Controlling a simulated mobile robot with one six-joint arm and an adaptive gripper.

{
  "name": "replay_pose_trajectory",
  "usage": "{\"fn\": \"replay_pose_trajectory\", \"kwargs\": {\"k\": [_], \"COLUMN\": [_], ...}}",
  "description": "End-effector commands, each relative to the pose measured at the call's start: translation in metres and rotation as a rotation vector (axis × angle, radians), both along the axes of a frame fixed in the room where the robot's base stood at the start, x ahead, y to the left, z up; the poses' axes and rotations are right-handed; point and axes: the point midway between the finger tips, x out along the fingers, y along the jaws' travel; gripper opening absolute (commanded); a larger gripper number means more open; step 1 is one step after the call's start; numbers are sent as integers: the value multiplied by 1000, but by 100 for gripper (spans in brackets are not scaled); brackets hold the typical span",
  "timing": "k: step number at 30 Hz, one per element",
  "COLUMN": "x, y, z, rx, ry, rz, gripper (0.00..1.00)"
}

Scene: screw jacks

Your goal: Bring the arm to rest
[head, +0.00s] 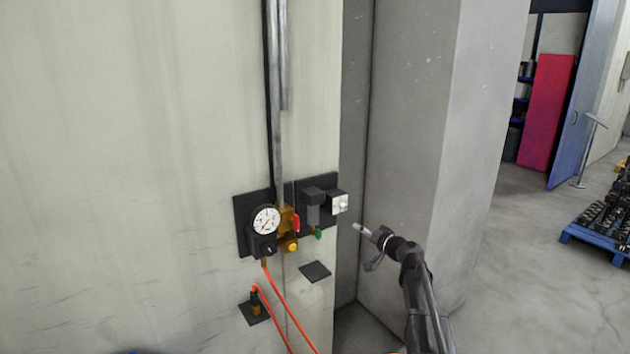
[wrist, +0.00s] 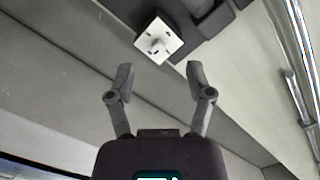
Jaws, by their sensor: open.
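My gripper (head: 360,229) is at the right of the wall fittings in the head view, on the end of my dark arm. In the wrist view my gripper (wrist: 158,80) has its two fingers spread wide, with nothing between them. A pale square block with a small knob (head: 340,204) sits on the right dark wall plate. It also shows in the wrist view as a white square face with a knob (wrist: 157,42), ahead of the fingertips and apart from them.
A pressure gauge (head: 265,220), a yellow valve body with a red part (head: 289,220) and orange hoses (head: 273,300) are on the wall at left. A grey pillar (head: 410,120) stands behind my arm. A blue pallet with dark parts (head: 600,235) stands far right; open floor lies between.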

Motion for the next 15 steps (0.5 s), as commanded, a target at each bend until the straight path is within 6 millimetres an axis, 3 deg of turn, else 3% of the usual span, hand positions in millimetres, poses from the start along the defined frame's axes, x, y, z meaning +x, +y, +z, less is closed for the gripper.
{"fn": "replay_pose_trajectory", "kwargs": {"k": [9,15], "x": [-77,-135], "y": [59,80], "z": [-84,-143], "rx": [-200,-354], "ry": [214,407], "rz": [188,277], "gripper": [67,67]}}
